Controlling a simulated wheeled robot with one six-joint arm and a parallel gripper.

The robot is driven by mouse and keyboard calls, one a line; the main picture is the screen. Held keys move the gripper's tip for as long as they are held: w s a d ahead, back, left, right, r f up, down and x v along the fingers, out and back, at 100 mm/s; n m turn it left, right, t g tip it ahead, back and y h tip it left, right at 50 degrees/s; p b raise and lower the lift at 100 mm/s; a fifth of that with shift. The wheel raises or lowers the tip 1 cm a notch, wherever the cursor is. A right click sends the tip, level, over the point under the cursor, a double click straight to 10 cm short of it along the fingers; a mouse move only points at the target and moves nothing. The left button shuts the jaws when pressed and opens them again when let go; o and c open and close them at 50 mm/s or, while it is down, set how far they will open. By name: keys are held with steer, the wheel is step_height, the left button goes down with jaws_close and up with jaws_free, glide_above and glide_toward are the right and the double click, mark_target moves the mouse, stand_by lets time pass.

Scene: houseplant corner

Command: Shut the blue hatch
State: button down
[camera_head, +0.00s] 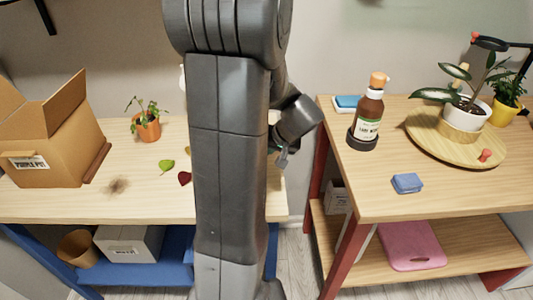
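I cannot make out a blue hatch in the head view. My arm fills the middle of the view and hides much of what lies behind it. My gripper (281,158) shows only in small part, just right of the arm over the right end of the left table. Whether it is open or shut cannot be told.
The left table (75,205) holds an open cardboard box (50,150), a potted plant (148,128) and loose leaves. The right table (450,205) holds a brown bottle (367,118), a blue sponge (407,183) and a round wooden tray (425,138) with a white-potted plant (466,112).

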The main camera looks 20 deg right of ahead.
steer(key=v, duration=1)
steer(key=shift+d+p, duration=0.2)
steer(key=shift+p, duration=0.2)
